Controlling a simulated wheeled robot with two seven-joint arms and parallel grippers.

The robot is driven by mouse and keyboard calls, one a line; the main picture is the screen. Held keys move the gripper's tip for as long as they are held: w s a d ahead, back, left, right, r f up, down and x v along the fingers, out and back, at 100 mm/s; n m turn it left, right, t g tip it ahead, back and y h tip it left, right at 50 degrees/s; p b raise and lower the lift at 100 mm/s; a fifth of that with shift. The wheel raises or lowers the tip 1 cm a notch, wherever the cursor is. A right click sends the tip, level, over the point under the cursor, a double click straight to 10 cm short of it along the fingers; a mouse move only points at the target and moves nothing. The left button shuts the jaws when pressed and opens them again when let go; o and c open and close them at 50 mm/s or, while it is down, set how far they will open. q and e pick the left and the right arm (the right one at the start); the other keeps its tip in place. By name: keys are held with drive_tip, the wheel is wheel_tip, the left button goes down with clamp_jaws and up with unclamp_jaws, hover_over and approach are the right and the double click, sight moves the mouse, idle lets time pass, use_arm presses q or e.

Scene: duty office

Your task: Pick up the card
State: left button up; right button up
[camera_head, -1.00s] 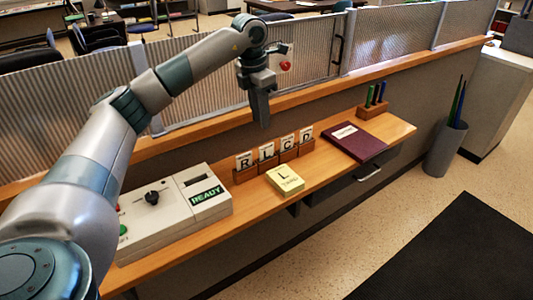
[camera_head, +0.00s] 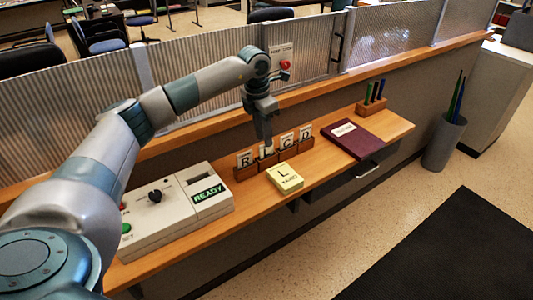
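A wooden rack (camera_head: 246,175) on the shelf holds upright white cards marked R (camera_head: 245,159), L (camera_head: 267,151), C (camera_head: 287,140) and D (camera_head: 305,132). A yellow pad or stack (camera_head: 285,178) marked with an L lies flat in front of the rack. My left gripper (camera_head: 267,142) points down at the top of the L card in the rack and partly covers it. I cannot tell whether it touches the card or how far its fingers are apart. My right gripper is out of view.
A grey console (camera_head: 165,215) with a knob and a READY display stands left of the rack. A maroon book (camera_head: 355,140) and a pen holder (camera_head: 371,107) are to the right. A ribbed partition (camera_head: 210,95) rises behind the shelf.

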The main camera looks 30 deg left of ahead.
sight(266, 154)
use_arm(q)
drive_tip(key=shift+w+f+p, duration=0.1)
drive_tip(key=shift+f+p, duration=0.15)
drive_tip(key=shift+p, duration=0.05)
drive_tip(key=f+p, duration=0.1)
drive_tip(key=f, duration=0.2)
drive_tip(key=shift+w+d+p, duration=0.15)
drive_tip(key=shift+w+p, duration=0.2)
drive_tip(key=shift+f, duration=0.55)
clamp_jaws()
